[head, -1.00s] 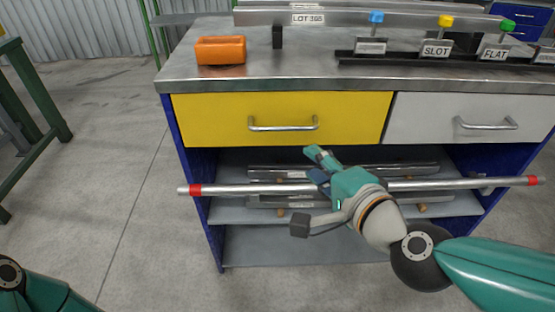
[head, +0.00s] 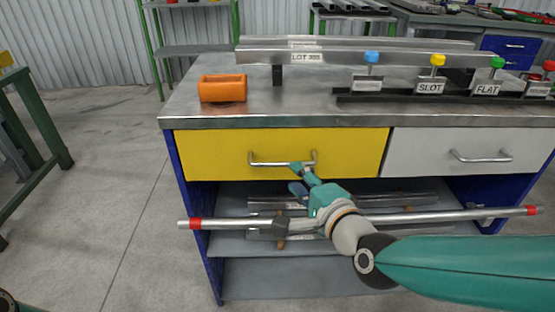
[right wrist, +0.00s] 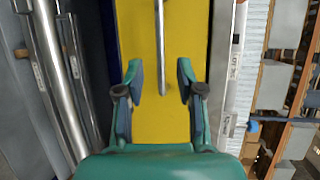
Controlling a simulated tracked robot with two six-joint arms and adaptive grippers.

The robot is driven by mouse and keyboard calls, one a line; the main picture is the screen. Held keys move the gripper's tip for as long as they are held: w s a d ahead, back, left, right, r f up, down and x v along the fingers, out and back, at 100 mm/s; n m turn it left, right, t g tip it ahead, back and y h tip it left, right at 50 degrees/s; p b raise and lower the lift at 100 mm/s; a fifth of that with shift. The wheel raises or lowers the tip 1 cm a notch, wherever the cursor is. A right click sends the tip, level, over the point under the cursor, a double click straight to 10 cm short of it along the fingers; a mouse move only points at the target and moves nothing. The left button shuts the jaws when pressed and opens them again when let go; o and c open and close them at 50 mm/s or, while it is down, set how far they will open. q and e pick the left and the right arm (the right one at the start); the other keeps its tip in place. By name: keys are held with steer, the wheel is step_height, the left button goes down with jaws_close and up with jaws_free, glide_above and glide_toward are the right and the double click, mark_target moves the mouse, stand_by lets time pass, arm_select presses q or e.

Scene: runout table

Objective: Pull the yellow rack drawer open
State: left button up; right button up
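The yellow drawer (head: 225,155) is shut, its front flush under the steel bench top. Its metal bar handle (head: 265,163) runs level across the front. My right gripper (head: 301,169) is at the right half of this handle, its fingers pointing up at it. In the right wrist view, the gripper (right wrist: 160,75) is open. The handle (right wrist: 160,45) lies between the two fingertips in the picture, with a gap on each side, against the yellow front (right wrist: 180,25). I cannot tell whether the fingers reach around the bar. My left gripper is out of view.
A grey drawer (head: 470,150) with its own handle is on the right.

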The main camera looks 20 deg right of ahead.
mark_target(284, 166)
steer(key=x, duration=0.8)
steer(key=shift+b, duration=0.3)
jaws_close()
